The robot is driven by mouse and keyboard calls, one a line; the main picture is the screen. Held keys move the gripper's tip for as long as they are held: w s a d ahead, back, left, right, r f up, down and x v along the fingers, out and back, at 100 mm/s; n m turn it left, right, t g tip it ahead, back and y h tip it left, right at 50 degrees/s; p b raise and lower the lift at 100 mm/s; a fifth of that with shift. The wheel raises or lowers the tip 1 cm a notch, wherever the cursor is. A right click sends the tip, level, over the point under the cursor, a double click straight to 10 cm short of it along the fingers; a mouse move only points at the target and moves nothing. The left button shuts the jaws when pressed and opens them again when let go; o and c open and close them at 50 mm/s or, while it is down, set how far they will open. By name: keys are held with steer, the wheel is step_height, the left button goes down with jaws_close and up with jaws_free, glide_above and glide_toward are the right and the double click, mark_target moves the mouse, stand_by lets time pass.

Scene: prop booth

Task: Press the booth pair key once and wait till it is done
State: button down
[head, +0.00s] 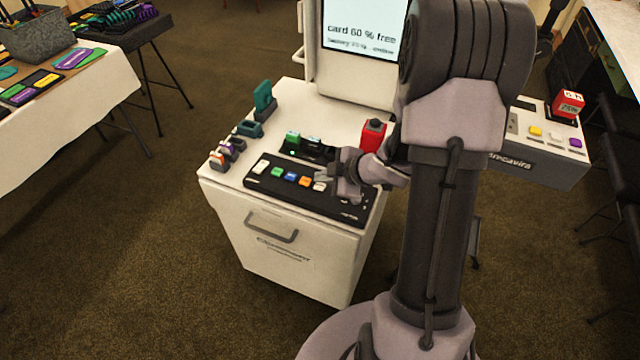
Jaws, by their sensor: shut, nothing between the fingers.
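The booth (290,240) is a white cabinet with a black key strip (300,200) along its front top edge. The strip carries a white key (261,167), a green key (277,172), a blue key (291,177), an orange key (305,181) and a pale key (320,186). The labels are too small to read, so I cannot tell which is the pair key. My gripper (335,187) is shut and empty, low over the strip's right part. It hides some of that part. I cannot tell whether it touches a key.
A screen (358,28) behind reads "card 60 % free". A red block (373,135), a dark slotted holder (306,148) and a teal item (263,98) stand on the booth top. A second console (540,160) is at right, a covered table (60,115) at left.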

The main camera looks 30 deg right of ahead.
mark_target(323, 187)
steer(key=shift+r+p, duration=2.5)
steer(key=shift+r, duration=0.1)
steer(key=shift+f, duration=0.1)
